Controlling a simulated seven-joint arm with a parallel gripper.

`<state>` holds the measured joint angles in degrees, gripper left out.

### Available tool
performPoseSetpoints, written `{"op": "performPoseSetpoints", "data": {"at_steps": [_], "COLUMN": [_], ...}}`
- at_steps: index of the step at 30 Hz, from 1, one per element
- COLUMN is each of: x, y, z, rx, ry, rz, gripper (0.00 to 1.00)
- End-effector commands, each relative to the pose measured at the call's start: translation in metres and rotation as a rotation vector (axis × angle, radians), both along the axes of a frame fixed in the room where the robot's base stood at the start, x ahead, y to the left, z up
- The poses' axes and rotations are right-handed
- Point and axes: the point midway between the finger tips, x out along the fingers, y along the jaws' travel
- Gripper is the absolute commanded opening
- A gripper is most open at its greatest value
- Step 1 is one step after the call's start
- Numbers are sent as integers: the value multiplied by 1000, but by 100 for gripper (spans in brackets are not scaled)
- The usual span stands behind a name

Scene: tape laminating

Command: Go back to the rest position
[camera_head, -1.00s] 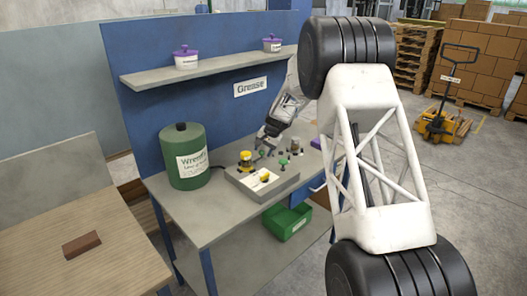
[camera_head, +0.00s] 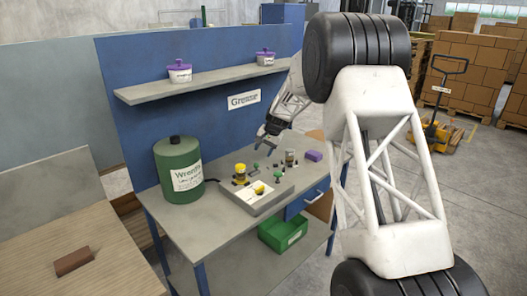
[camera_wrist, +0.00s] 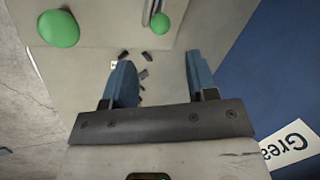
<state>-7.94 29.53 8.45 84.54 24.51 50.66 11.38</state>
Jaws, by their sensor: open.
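My gripper (camera_head: 270,138) is above the back part of the grey workbench (camera_head: 215,232), over the small parts. In the wrist view my gripper (camera_wrist: 158,72) shows two blue fingers spread apart with nothing between them. Below it lie several small dark pieces (camera_wrist: 143,75) on the bench top. Two green knobs show in the wrist view, one large at the upper left (camera_wrist: 58,28) and one nearer the top middle (camera_wrist: 160,23). The grey fixture box (camera_head: 268,200) with a white top and a yellow part stands on the bench in front of my gripper.
A green canister (camera_head: 180,170) stands at the bench's left. A purple block (camera_head: 313,155) lies to the right. A shelf (camera_head: 205,82) with two purple-lidded pots juts from the blue back panel. A green bin (camera_head: 283,232) sits below. A brown block (camera_head: 73,261) lies on the wooden table.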

Motion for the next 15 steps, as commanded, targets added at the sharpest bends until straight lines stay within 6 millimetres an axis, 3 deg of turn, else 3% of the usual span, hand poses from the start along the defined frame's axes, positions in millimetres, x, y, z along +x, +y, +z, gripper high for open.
{"op": "performPoseSetpoints", "data": {"at_steps": [8, 15], "x": [-5, -33], "y": [-3, -17], "z": [6, 34], "rx": [-3, -21], "ry": [-3, -15], "rz": [3, 16], "gripper": [53, 53]}}
